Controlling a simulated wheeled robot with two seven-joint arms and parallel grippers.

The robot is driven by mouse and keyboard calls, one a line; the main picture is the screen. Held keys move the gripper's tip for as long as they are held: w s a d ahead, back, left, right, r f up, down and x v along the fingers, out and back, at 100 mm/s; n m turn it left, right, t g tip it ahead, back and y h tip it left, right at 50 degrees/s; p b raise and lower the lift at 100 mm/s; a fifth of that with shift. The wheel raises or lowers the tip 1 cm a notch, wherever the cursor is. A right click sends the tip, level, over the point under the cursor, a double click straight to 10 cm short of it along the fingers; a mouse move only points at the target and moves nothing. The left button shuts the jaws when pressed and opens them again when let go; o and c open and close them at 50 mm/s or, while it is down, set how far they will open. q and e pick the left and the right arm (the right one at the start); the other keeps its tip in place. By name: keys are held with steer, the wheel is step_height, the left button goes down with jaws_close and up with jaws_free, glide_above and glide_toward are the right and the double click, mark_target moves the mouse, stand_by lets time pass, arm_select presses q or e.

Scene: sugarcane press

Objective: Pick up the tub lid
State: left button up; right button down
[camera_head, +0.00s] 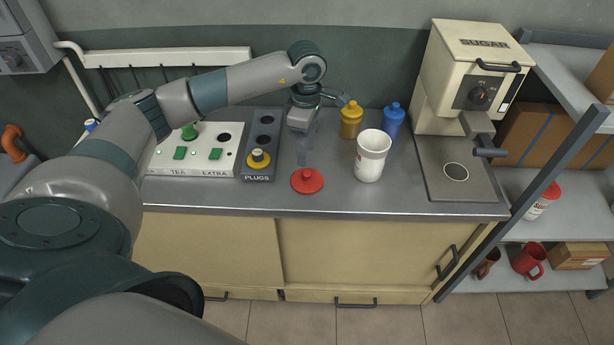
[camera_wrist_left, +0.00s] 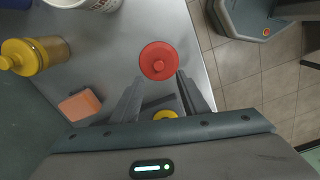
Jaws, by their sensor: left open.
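The red round tub lid (camera_head: 307,181) with a small knob lies flat on the steel counter near its front edge. In the left wrist view the lid (camera_wrist_left: 159,61) lies just ahead of the fingertips. My left gripper (camera_head: 304,158) hangs over the counter just behind the lid, fingers pointing down. It also shows in the left wrist view (camera_wrist_left: 158,82), with its fingers apart and nothing between them. The open white tub (camera_head: 371,158) with red lettering stands upright to the right of the lid. My right gripper is not in view.
A yellow bottle (camera_head: 350,120) and a blue bottle (camera_head: 393,118) stand behind the tub. A dark plugs tray (camera_head: 259,140) with a yellow plug is left of the lid. The sugarcane press (camera_head: 462,85) is at the right. An orange block (camera_wrist_left: 79,104) lies near the gripper.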

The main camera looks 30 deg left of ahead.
mark_target(308, 173)
arm_select(q)
steer(key=shift+f+p, duration=0.35)
steer(key=shift+f, duration=1.1)
steer(key=shift+f+p, duration=0.55)
steer(key=shift+p, duration=0.05)
step_height(308, 173, down, 3)
steer(key=shift+w+d+p, duration=0.1)
steer(key=shift+d+p, duration=0.05)
steer(key=shift+p, duration=0.65)
steer(key=shift+f, duration=0.55)
jaws_close()
